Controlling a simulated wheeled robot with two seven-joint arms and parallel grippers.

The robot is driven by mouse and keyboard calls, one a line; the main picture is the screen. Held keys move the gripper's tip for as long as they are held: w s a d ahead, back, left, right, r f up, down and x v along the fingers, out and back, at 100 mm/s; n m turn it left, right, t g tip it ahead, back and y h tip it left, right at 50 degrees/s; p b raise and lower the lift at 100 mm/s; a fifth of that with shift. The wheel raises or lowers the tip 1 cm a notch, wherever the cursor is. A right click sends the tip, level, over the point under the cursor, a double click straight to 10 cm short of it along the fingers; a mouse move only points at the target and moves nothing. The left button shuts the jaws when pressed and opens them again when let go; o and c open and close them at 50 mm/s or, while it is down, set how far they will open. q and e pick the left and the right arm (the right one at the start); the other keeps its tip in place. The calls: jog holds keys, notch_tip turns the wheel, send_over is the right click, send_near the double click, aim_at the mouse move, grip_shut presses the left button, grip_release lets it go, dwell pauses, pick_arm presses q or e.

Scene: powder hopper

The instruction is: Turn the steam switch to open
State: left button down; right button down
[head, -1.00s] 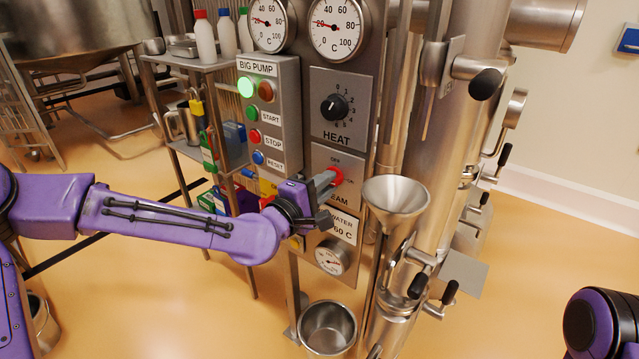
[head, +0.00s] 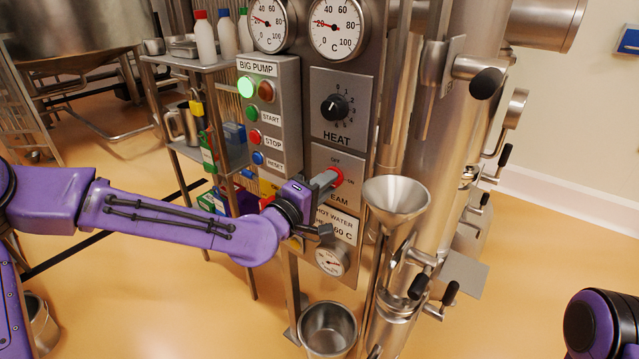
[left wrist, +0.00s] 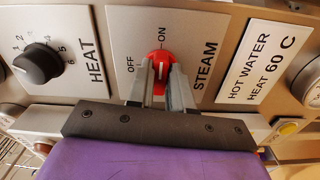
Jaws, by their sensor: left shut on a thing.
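The red steam switch (head: 336,177) is on the grey STEAM panel (head: 325,158), below the HEAT knob. In the left wrist view the red switch (left wrist: 161,62) sits between my two grey fingers. My left gripper (left wrist: 161,85) is shut on it from both sides. In the head view my left gripper (head: 328,181) reaches it from the left. The switch's white mark lies along the fingers' gap, in line with the ON side rather than the OFF side. The fingers partly cover the knob. My right gripper is not seen, only a part of my right arm at the lower right.
The black HEAT knob (head: 334,107) is above. The BIG PUMP box (head: 270,110) with buttons is at the left. A steel funnel (head: 396,200) stands close to the right of the gripper. The hot water gauge (head: 331,257) and a steel pot (head: 328,327) are below.

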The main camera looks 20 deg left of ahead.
pick_arm(q)
jog(key=shift+w+r, duration=0.1)
jog(key=shift+r, duration=0.1)
jog(key=c, duration=1.2)
grip_release()
jog(key=shift+o, duration=0.6)
jog(key=shift+f, duration=0.15)
jog(key=p+v, duration=1)
jog(key=shift+s, duration=0.25)
jog(key=shift+a, duration=0.15)
